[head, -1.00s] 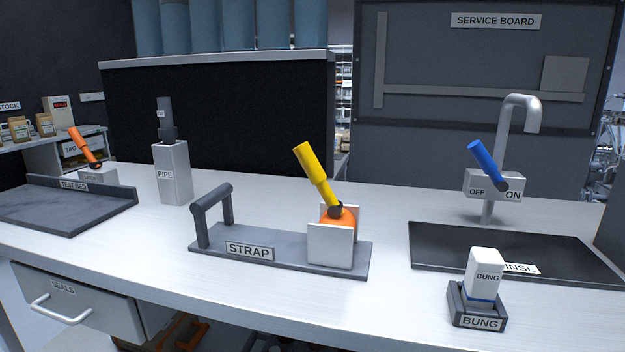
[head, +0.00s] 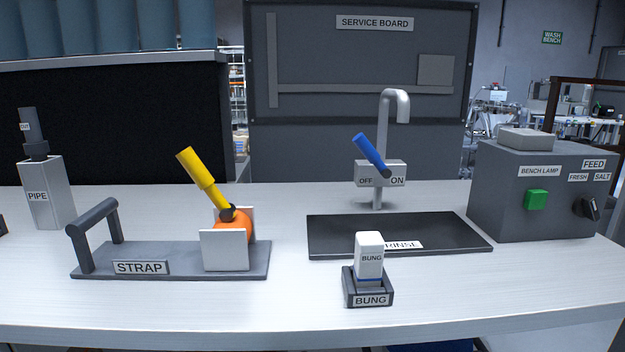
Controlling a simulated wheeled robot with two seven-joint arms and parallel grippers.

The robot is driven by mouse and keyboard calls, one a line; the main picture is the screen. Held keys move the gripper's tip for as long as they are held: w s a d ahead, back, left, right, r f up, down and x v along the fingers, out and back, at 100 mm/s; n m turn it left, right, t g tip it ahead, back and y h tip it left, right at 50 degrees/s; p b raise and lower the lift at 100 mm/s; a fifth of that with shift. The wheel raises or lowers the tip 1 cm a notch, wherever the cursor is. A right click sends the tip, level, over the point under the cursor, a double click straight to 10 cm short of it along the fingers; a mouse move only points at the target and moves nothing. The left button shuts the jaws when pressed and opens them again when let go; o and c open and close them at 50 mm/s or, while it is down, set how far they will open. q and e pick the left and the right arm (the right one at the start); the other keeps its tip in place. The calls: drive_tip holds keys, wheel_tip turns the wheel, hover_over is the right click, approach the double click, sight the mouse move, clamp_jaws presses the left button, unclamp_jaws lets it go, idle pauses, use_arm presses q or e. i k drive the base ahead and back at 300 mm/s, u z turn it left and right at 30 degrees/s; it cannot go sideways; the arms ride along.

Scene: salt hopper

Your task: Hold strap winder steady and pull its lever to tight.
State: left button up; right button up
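The strap winder stands on the bench at the left in the head view. It has a grey base plate (head: 185,262) labelled STRAP, a dark grey bar handle (head: 93,216) at its left end, and an orange drum (head: 233,229) between two pale side plates (head: 224,251). Its yellow lever (head: 196,170) rises from the drum and leans up to the left. No tight mark is readable on it. Neither of my grippers is in view, and nothing touches the winder.
A bung in its holder (head: 368,290) stands right of the winder. Behind it are a dark rinse tray (head: 330,235) and a tap with a blue lever (head: 371,154). A grey lamp box (head: 535,195) stands right, a pipe block (head: 48,192) left. The front bench strip is clear.

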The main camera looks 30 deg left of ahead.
sight(194, 167)
drive_tip(key=z, duration=0.7)
drive_tip(key=k, duration=1.1)
drive_tip(key=u, duration=1.75)
drive_tip(key=i, duration=0.45)
